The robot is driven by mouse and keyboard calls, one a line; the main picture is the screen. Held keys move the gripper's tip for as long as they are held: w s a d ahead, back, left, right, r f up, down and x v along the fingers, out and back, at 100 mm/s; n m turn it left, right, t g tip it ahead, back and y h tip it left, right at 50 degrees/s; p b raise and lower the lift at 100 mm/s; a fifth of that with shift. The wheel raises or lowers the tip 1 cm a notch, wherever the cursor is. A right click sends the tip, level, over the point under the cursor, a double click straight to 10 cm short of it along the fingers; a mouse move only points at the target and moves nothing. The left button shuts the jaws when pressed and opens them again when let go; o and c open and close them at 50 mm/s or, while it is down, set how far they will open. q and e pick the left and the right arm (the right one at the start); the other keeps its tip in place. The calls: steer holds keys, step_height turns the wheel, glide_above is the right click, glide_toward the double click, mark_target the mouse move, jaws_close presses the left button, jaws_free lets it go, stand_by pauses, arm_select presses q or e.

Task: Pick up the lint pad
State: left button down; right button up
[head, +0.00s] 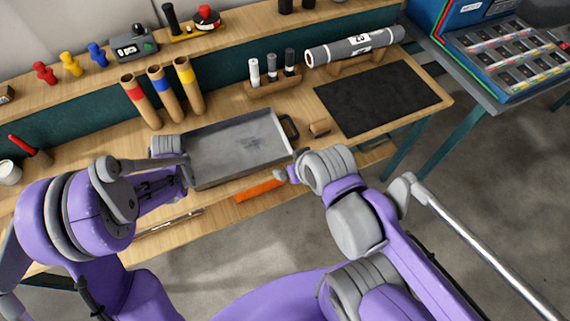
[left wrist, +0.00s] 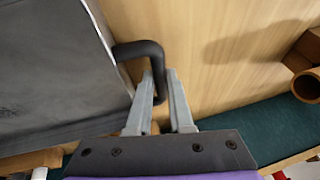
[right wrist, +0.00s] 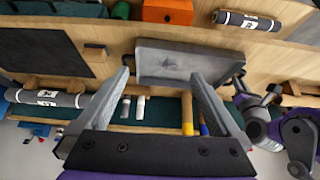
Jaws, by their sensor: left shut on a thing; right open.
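I cannot tell for sure which thing is the lint pad; a small tan block (head: 319,128) lies right of the tray and also shows in the right wrist view (right wrist: 95,51). The shallow grey metal tray (head: 240,143) lies on the bench. My left gripper (left wrist: 160,98) is shut on the dark bent handle (left wrist: 140,48) at the tray's left end; in the head view my arm hides that grip. My right gripper (right wrist: 157,85) is open and empty, above the bench, apart from the tray and the block.
A black mat (head: 375,97) lies at the right. A grey roll (head: 352,47) rests on a wooden stand behind it. Several tubes (head: 160,88) and a marker rack (head: 272,88) stand behind the tray. An orange thing (head: 260,190) shows in front. Bare wood lies around the block.

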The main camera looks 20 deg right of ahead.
stand_by(0.6)
steer(key=g, duration=0.6)
glide_above(320, 121)
step_height(320, 121, down, 7)
step_height(320, 121, down, 6)
steer(key=shift+w+f, duration=0.1)
steer(key=shift+w, duration=0.05)
steer(key=shift+s+a+f, duration=0.1)
steer(key=shift+f, duration=1.3)
steer(key=shift+s+f, duration=0.1)
steer(key=shift+f, duration=1.25)
steer(key=c, duration=1.3)
steer(key=shift+o, duration=0.2)
step_height(320, 121, up, 10)
steer(key=shift+r, duration=0.1)
